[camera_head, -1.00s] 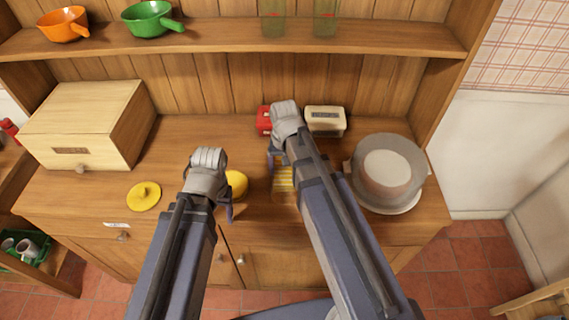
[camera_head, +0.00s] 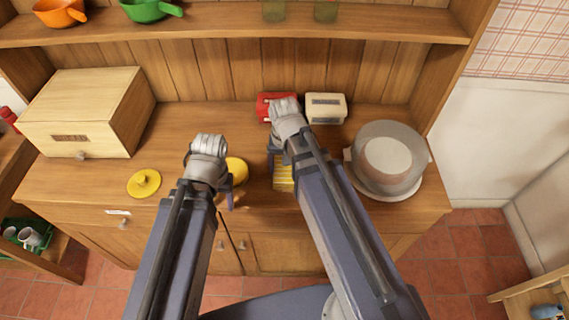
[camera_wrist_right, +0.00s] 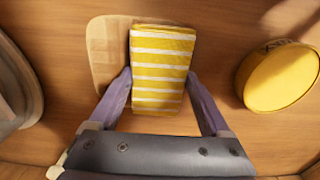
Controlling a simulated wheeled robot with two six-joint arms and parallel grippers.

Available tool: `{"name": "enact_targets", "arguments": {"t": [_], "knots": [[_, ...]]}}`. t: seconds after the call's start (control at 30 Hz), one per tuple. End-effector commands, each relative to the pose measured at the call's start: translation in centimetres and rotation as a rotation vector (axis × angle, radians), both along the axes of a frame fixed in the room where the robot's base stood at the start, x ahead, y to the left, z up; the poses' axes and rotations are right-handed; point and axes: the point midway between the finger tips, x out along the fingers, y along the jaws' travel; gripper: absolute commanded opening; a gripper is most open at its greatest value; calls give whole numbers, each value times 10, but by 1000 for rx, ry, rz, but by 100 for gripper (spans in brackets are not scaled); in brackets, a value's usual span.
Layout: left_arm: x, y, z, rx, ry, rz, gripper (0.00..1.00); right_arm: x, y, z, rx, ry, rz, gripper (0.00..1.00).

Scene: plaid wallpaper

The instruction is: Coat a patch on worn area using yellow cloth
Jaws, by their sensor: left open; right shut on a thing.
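The yellow cloth with white stripes (camera_head: 283,180) lies on the wooden counter, folded into a rectangle; it also shows in the right wrist view (camera_wrist_right: 162,68). My right gripper (camera_head: 275,160) is shut on the cloth, with one finger at each side of it. A paler worn patch (camera_wrist_right: 103,50) of the counter shows beside the cloth's left edge in the right wrist view; the cloth hides part of it. My left gripper (camera_head: 230,188) is open, in front of a round yellow container (camera_head: 238,168); I cannot tell whether they touch.
A yellow lid (camera_head: 144,183) lies on the left of the counter, in front of a wooden bread box (camera_head: 85,110). A red tin (camera_head: 270,103) and a cream tin (camera_head: 326,107) stand at the back. A domed cake stand (camera_head: 388,158) stands on the right.

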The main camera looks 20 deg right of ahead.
Motion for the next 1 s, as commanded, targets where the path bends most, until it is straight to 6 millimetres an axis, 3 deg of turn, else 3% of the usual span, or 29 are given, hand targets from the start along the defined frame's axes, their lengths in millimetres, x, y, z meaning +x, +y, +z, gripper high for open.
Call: {"name": "enact_targets", "arguments": {"t": [0.3,0.57,1.0], "knots": [[0,0,-2,0,0,0,65,-28,8,-2,1,3,1,37],[0,0,-3,0,0,0,65,-32,9,-3,2,6,1,37],[0,0,0,0,0,0,65,-39,-18,0,0,3,-2,37]]}}
